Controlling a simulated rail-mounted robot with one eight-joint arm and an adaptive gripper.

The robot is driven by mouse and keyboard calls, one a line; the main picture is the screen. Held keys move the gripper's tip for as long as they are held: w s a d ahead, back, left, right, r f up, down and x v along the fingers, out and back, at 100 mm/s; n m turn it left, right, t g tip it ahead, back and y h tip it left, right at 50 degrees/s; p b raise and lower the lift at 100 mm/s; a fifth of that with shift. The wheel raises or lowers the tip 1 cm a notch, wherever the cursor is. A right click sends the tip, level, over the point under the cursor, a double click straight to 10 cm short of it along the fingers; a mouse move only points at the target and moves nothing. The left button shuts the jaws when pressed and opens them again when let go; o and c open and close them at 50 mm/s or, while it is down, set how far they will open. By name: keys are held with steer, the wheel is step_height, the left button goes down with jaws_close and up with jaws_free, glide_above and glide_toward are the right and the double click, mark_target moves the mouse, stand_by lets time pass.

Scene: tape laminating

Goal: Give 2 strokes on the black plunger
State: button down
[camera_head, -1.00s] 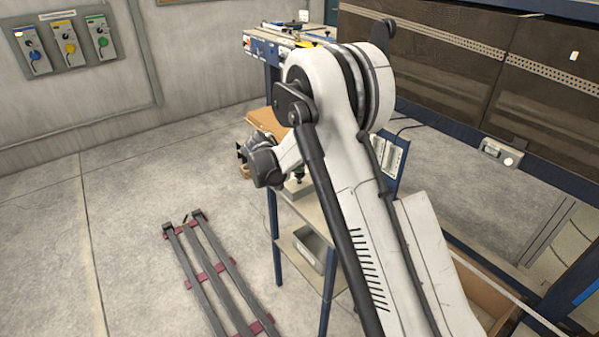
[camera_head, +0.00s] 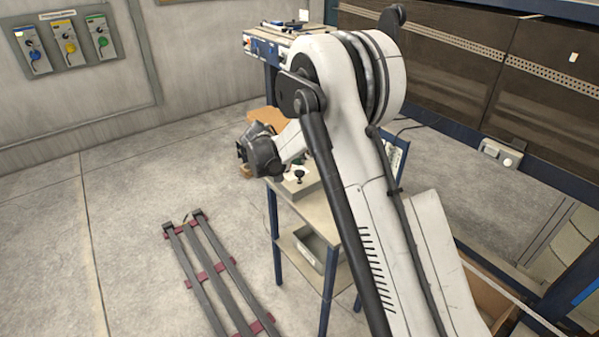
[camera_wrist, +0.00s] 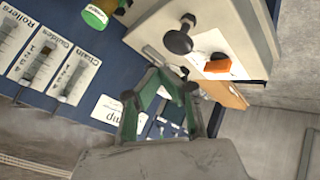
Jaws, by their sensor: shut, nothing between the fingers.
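The black plunger (camera_wrist: 178,42) shows in the wrist view as a round dark knob on a pale box top, with a thinner dark part rising beside it. In the head view a small black knob (camera_head: 299,175) stands on the pale box at the cart's top. My gripper (camera_wrist: 172,86) has green-edged fingers drawn together, with nothing between them. It is below the plunger in the wrist picture and apart from it. In the head view my gripper (camera_head: 241,152) is left of the knob, partly hidden behind the wrist.
White label cards (camera_wrist: 75,80) lie on a blue panel. The cart (camera_head: 315,212) has a lower shelf with a grey bin (camera_head: 310,246).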

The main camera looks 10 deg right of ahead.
mark_target(299, 172)
steer(key=shift+r+p, duration=0.45)
steer(key=shift+r, duration=1.35)
stand_by(0.5)
